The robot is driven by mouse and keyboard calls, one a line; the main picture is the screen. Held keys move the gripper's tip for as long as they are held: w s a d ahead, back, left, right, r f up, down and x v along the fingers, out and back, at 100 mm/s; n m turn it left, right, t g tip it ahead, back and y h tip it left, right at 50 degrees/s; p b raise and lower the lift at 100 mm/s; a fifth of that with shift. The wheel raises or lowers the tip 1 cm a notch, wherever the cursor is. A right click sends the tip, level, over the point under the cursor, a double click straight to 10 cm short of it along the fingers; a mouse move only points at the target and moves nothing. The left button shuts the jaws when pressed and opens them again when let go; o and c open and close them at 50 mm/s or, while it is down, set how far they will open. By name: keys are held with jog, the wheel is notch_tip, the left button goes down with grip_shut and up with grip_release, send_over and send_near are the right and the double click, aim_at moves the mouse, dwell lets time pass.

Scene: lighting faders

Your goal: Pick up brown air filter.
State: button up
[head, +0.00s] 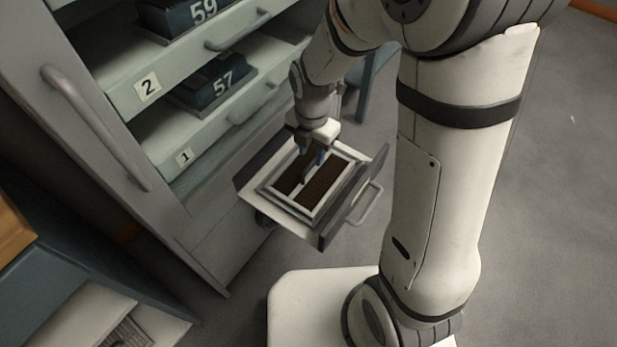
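The brown air filter (324,187) has two dark brown panels in a pale frame with a pale bar between them. It lies flat in an open low drawer (331,232) in the head view. My gripper (312,157) points down over the far part of the filter, close to the middle bar. Its two bluish fingers show a small gap between them. I cannot tell whether they touch the bar or hold it. The fingers and wrist hide part of the filter's far edge.
A grey cabinet (215,225) stands at left, with open shelves labelled 1 and 2 holding dark boxes numbered 57 (215,88) and 59 (185,17). The drawer has a front handle (366,203). Floor (560,200) is clear at right. A blue-grey bench (60,260) is at lower left.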

aim_at(311, 164)
notch_tip(311, 164, down, 7)
jog(key=b, duration=0.3)
jog(key=shift+r, duration=0.2)
jog(key=shift+r, duration=0.1)
grip_shut()
